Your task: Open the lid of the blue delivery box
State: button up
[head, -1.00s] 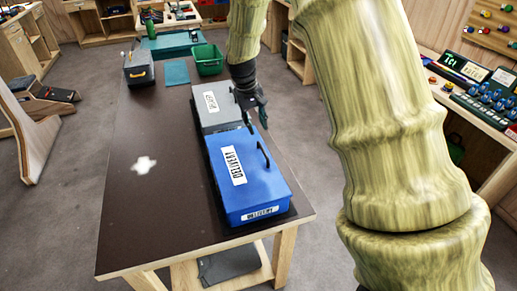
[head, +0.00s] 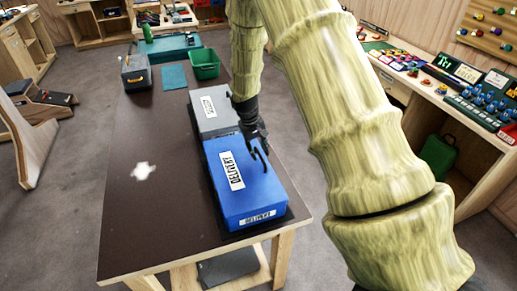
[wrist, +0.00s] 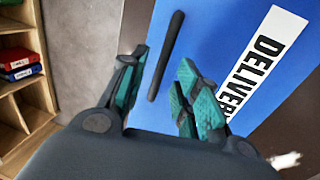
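The blue delivery box (head: 255,198) stands on the dark table with its lid down. White "DELIVERY" labels show on its lid and front side. A dark bar handle (head: 259,158) runs along the lid's right part, and it also shows in the wrist view (wrist: 166,58). My gripper (head: 256,140) is over the far right part of the lid, by the handle. In the wrist view my gripper (wrist: 160,88) has its teal-padded fingers spread, with the handle's near end between them in the picture. Nothing is held. I cannot tell whether a finger touches the lid.
A grey labelled box (head: 213,112) stands directly behind the blue box. A dark toolbox (head: 136,72), a green bin (head: 205,64) and a teal mat (head: 174,77) are at the table's far end. The table's left part (head: 150,215) is clear.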

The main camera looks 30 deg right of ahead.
jog(key=shift+f, duration=0.45)
grip_shut()
jog(key=shift+d+r, duration=0.1)
